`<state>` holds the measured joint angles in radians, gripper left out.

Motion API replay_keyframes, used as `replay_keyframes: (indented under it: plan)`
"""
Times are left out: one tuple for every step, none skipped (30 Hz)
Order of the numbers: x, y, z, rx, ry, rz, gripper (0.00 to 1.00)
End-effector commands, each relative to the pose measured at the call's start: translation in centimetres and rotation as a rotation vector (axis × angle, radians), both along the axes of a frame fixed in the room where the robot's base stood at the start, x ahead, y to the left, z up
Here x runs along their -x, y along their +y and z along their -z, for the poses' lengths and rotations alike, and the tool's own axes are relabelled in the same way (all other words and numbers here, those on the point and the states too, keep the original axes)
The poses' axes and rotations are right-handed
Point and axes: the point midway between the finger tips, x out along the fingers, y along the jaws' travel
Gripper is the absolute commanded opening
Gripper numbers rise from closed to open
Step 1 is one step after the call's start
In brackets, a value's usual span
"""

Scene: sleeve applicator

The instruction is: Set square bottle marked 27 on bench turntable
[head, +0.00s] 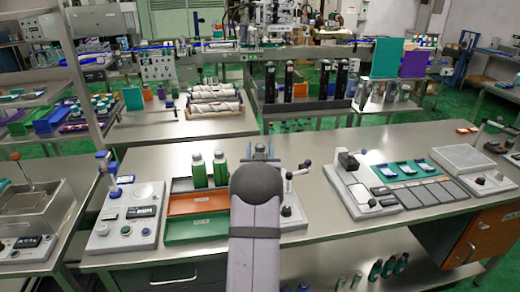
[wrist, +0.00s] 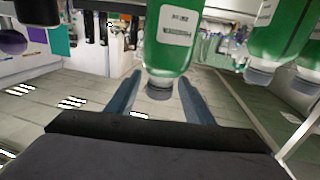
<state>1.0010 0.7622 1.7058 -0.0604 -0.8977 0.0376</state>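In the wrist view a green square bottle (wrist: 180,38) with a white label and grey cap appears upside down, its cap between my gripper's (wrist: 160,90) spread fingers. The fingers look apart from it, and the label number is too small to read. Two more green bottles (wrist: 283,35) show at the right. In the head view two green bottles (head: 198,172) stand side by side at the back of the trays, left of my arm. My gripper (head: 262,150) is mostly hidden behind my own arm there. I cannot make out the turntable; my arm covers part of the bench.
A white control panel (head: 125,222) stands further left. A machine with levers (head: 292,208) is right of my arm.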

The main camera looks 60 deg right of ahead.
Motion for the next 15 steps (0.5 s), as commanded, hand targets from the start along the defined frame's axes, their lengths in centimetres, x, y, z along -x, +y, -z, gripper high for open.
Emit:
replay_keyframes:
  plan:
    - [0.0,0.0,0.0,0.000,0.000,0.000,0.47]
    - [0.0,0.0,0.0,0.000,0.000,0.000,0.47]
    - [0.0,0.0,-0.1,0.000,0.000,0.000,0.47]
    - [0.0,0.0,-0.1,0.000,0.000,0.000,0.47]
    - [0.0,0.0,-0.2,0.000,0.000,0.000,0.47]
    - [0.0,0.0,-0.3,0.000,0.000,0.000,0.47]
    - [0.0,0.0,-0.4,0.000,0.000,0.000,0.47]
    - [0.1,0.1,-0.4,0.000,0.000,0.000,0.47]
    - [0.2,0.3,-0.2,-0.001,0.001,0.000,0.47]
    - [0.4,0.5,-0.2,-0.001,0.001,0.000,0.47]
    - [0.5,0.7,-0.2,0.000,0.000,0.000,0.47]
    - [0.8,1.0,-0.2,0.000,0.000,0.000,0.47]
    - [0.9,1.3,-0.2,0.000,0.000,0.000,0.47]
    - [1.2,1.6,-0.2,-0.001,0.001,0.000,0.47]
    - [1.5,2.0,-0.2,0.000,0.000,0.000,0.47]
